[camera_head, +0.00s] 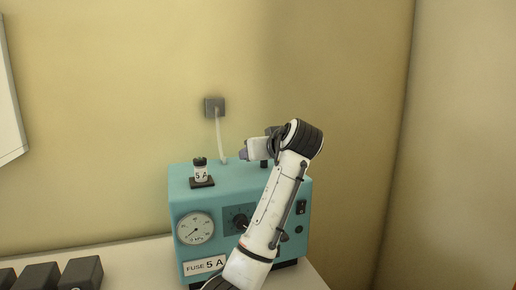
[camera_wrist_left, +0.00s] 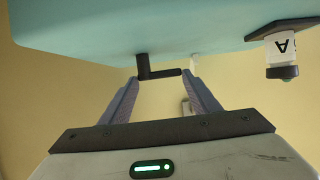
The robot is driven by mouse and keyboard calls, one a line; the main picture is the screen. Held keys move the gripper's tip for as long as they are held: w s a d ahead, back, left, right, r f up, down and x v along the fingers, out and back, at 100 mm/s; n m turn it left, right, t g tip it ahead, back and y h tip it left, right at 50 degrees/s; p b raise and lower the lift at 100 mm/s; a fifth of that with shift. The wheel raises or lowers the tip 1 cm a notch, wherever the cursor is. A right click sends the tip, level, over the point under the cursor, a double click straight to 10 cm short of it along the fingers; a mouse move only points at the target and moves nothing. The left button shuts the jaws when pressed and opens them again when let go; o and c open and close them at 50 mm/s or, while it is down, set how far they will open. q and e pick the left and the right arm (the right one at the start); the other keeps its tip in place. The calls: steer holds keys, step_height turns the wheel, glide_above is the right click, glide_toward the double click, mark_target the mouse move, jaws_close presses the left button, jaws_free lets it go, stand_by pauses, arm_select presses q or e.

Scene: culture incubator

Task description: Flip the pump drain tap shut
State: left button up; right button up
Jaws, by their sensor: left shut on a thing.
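The drain tap (camera_wrist_left: 158,74) is a black post with a bent lever, seen upside down in the left wrist view under the teal pump's (camera_wrist_left: 90,25) top face. My left gripper (camera_wrist_left: 160,80) is shut on the tap's lever, which spans between its two grey fingertips. In the head view my left gripper (camera_head: 243,154) is above the top of the teal pump (camera_head: 183,208), its fingers towards the left. A short black post (camera_head: 264,163) shows just below it, partly hidden by my arm. My right gripper is not in view.
A fuse labelled 5 A (camera_head: 200,174) stands on a black base at the pump's top left. A pressure gauge (camera_head: 195,228), a dial (camera_head: 238,219) and a switch (camera_head: 301,207) are on its front. A pale hose (camera_head: 221,140) runs up to a wall fitting (camera_head: 214,106).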

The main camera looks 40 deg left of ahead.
arm_select(q)
steer(key=shift+f+g, duration=0.15)
steer(key=shift+g, duration=0.15)
steer(key=o, duration=1)
steer(key=shift+o, duration=0.2)
steer(key=shift+d, duration=0.1)
steer(key=b+v, duration=0.1)
steer(key=v, duration=0.9)
steer(key=shift+s, duration=0.1)
